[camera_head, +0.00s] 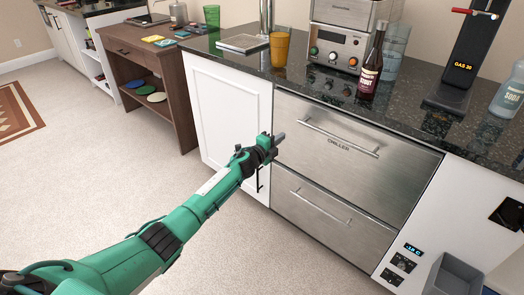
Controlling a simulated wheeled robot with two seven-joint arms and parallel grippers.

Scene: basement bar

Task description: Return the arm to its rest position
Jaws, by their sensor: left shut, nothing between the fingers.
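My left arm is green and reaches in from the lower left. My left gripper (275,141) is shut and empty. In the picture it lies in front of the edge between the white cabinet door (229,108) and the steel chiller drawers (347,152). I cannot tell whether it touches the front. Both drawers look shut. My right gripper is not in view.
A brown table (150,65) stands left. A grey bin (456,275) is at lower right.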

